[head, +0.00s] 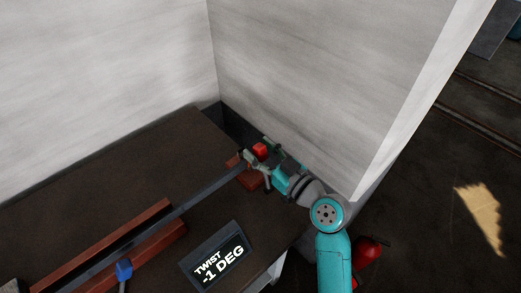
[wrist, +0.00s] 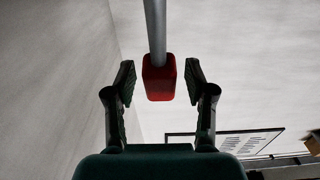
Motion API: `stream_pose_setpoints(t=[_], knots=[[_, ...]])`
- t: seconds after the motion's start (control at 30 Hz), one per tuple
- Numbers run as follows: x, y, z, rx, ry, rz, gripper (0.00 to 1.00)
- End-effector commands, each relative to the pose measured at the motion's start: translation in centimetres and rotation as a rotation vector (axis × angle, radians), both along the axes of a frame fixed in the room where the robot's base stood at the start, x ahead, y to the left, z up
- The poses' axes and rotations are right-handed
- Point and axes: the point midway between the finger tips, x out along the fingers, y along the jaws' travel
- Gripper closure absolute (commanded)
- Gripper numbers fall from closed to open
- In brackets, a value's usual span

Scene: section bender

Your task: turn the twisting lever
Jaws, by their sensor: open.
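The twisting lever shows as a red block-shaped grip (wrist: 159,85) on a grey rod (wrist: 155,25) in the wrist view. In the head view the red grip (head: 260,150) is at the far right end of the bench. My gripper (wrist: 160,82) is open, with one finger on each side of the grip and a visible gap on both sides. In the head view my gripper (head: 257,163) is beside the grip and partly hides the lever's mount. A display (head: 219,257) on the bench reads "TWIST -1 DEG".
A long grey bar (head: 190,204) runs across the dark bench (head: 90,190) over a red-brown support (head: 150,216). A blue handle (head: 124,269) stands in front. Pale walls (head: 300,70) rise close behind and right of my gripper. A red object (head: 368,250) is beside my arm.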

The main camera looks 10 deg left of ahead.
Motion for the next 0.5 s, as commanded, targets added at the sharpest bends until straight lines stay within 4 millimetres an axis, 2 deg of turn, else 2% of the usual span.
stream_pose_setpoints(t=[0.23, 0.5], knots=[[-0.8, -1.2, 0.0, 0.001, 0.001, -0.002, 0.46], [-4.0, -5.4, -0.2, 0.0, 0.002, -0.005, 0.46]])
